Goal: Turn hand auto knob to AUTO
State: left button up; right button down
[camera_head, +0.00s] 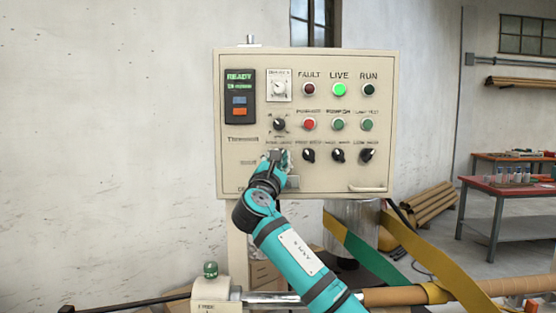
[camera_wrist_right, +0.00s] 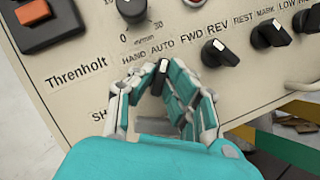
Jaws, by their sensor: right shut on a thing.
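The hand auto knob (camera_wrist_right: 161,78) is a black selector with a white pointer mark, under the HAND and AUTO labels in the wrist view. Its mark points up in the picture, toward the AUTO lettering (camera_wrist_right: 162,43). My right gripper (camera_wrist_right: 160,84) has its grey and teal fingers shut around the knob, one on each side. In the head view the right gripper (camera_head: 276,158) is at the lower left of the control panel (camera_head: 230,180) and hides the knob. My left gripper is in neither view.
The FWD REV knob (camera_wrist_right: 219,51) sits close to the right of my fingers. A dial (camera_wrist_right: 132,10) is above, and an orange-and-black switch (camera_wrist_right: 35,20) is at upper left. A panel handle (camera_head: 368,189) is at the lower right. The LIVE lamp (camera_head: 339,90) glows green.

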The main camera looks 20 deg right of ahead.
jog(key=c, duration=1.4)
grip_release()
jog(key=shift+w, duration=0.1)
jog(key=shift+o, duration=0.2)
jog(key=v, duration=1.2)
